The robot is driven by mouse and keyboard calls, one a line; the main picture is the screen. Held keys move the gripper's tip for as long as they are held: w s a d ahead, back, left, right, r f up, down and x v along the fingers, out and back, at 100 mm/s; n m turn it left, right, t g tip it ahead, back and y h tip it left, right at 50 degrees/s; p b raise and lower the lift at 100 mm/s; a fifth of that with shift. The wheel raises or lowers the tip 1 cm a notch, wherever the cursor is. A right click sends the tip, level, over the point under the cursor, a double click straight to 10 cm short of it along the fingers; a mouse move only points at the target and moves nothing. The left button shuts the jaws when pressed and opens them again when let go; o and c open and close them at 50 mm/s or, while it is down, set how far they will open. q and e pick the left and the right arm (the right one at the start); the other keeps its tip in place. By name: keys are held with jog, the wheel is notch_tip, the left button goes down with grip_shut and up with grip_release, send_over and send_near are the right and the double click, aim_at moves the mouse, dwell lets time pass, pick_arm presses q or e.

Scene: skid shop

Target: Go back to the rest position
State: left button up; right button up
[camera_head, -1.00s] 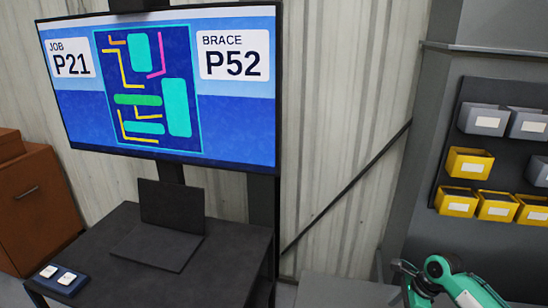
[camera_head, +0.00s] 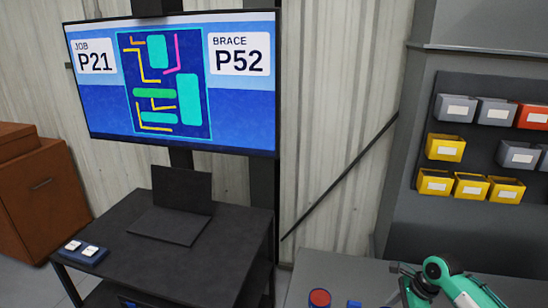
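My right arm shows at the bottom right of the head view, with green and black links over the grey workbench (camera_head: 345,276). The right gripper (camera_head: 398,268) is only partly seen as a small dark shape at the arm's end, and its opening is not clear. My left arm and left gripper are out of view. No held object can be made out.
A dark desk (camera_head: 140,262) carries a laptop-like black panel (camera_head: 182,195) and a small blue box (camera_head: 84,253). A large screen (camera_head: 175,85) reads JOB P21, BRACE P52. Yellow bins (camera_head: 445,148) hang at right. A red round item (camera_head: 319,298) lies on the workbench.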

jog(key=s+a+f+n+h, duration=0.1)
jog(key=s+a+f+n, duration=0.2)
jog(key=s+a+n, duration=0.4)
jog(key=s+a+f+n, duration=0.4)
jog(key=s+a+n, duration=0.15)
jog(key=s, duration=0.25)
jog(key=s+d+r+n+t+h, duration=0.1)
jog(key=s+r+n+h, duration=0.15)
jog(key=s+n, duration=0.4)
jog(key=s+d+r+n+t+h, duration=0.1)
jog(key=s+r+n, duration=0.2)
jog(key=s, duration=0.6)
notch_tip(320, 180, down, 37)
jog(key=g+b, duration=0.1)
jog(key=b, duration=0.4)
pick_arm(q)
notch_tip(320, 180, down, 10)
jog(key=b, duration=0.5)
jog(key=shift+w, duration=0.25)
pick_arm(e)
jog(key=s+d+f, duration=0.1)
jog(key=s+f, duration=0.8)
jog(key=f, duration=0.3)
jog(key=s+d+f+g, duration=0.1)
jog(key=s+d+f, duration=0.1)
jog(key=s+f, duration=0.8)
jog(key=shift+s+d+f+n, duration=0.3)
jog(key=shift+f+n, duration=0.1)
jog(key=shift+f, duration=0.55)
